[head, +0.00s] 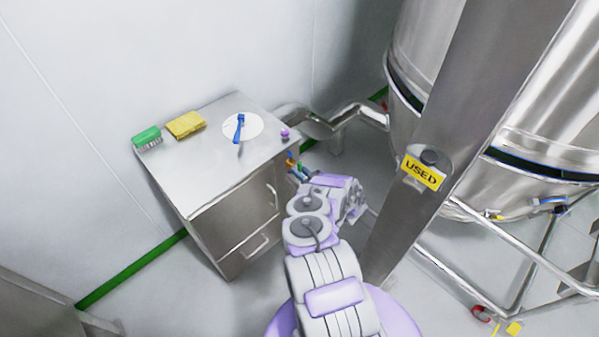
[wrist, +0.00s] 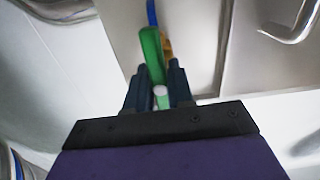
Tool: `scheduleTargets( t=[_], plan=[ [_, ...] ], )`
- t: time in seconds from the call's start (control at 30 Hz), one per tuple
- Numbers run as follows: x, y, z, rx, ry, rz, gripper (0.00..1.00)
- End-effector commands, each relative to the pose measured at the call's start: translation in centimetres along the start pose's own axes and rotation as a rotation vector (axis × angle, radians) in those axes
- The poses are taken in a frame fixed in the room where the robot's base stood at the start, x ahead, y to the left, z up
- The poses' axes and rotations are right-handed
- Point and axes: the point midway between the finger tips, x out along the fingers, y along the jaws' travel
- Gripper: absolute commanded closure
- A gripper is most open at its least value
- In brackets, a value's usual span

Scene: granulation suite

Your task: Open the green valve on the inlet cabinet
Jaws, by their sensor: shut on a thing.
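The steel inlet cabinet (head: 218,172) stands against the wall, left of centre in the head view. The green valve handle (head: 300,166) sits at its right side, mostly hidden by my arm. In the wrist view the green handle (wrist: 151,50) runs lengthwise between the dark fingers of my gripper (wrist: 159,82). My gripper, also seen in the head view (head: 300,173), is shut on the handle. Beside the handle is an orange part (wrist: 167,46), with a blue part (wrist: 151,12) beyond. How far the valve is turned cannot be told.
On the cabinet top are a green brush (head: 147,138), a yellow sponge (head: 186,125), a blue-handled item (head: 239,130) on a white disc and a purple knob (head: 285,134). A steel column with a "USED" sign (head: 422,172) and a large tank (head: 415,50) stand right of my arm.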

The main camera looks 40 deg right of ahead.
Motion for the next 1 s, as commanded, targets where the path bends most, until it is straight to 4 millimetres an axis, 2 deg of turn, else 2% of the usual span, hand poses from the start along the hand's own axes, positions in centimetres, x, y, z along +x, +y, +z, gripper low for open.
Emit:
scheduleTargets(
  t=[0.1, 0.13, 0.4, 0.73, 0.87, 1.0],
  plan=[
    [-0.1, 0.1, 0.1, -0.001, -0.002, 0.004, 1.0],
    [-0.1, 0.1, 0.1, -0.001, -0.002, 0.004, 0.77],
    [-0.1, 0.1, 0.0, 0.0, 0.0, 0.002, 0.53],
    [-0.7, 0.0, -0.1, -0.001, 0.0, 0.002, 0.53],
    [-2.5, 0.1, -0.2, -0.001, 0.001, 0.004, 0.53],
    [-5.6, 0.2, -0.1, 0.002, -0.001, 0.006, 0.53]
  ],
)
